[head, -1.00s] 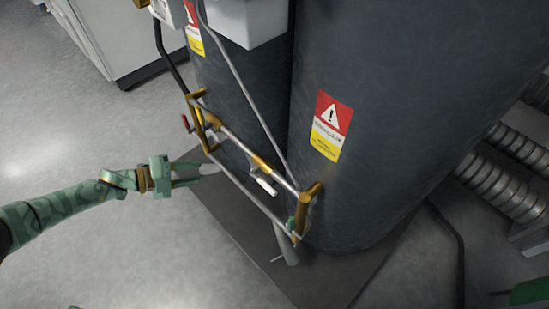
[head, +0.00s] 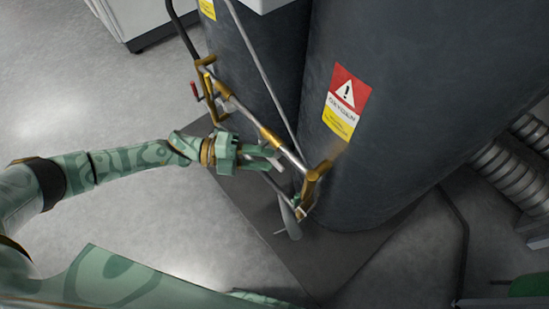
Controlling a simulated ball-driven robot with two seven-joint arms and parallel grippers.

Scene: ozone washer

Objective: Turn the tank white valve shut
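The small white valve handle (head: 277,164) sits on the pipework low in front of the dark tanks, partly hidden by my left gripper. My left gripper (head: 266,156) reaches in from the left, with its fingertips right at the handle. Its two fingers look apart, one above the other. I cannot tell whether they touch the handle. The handle's exact angle is hard to read. My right gripper is not in view.
Two large dark tanks (head: 420,110) stand behind the metal and brass pipe frame (head: 291,157). A red handle (head: 194,91) is at the frame's upper left. A dark mat (head: 330,262) lies below. Corrugated pipes (head: 503,175) are at the right; the floor at left is open.

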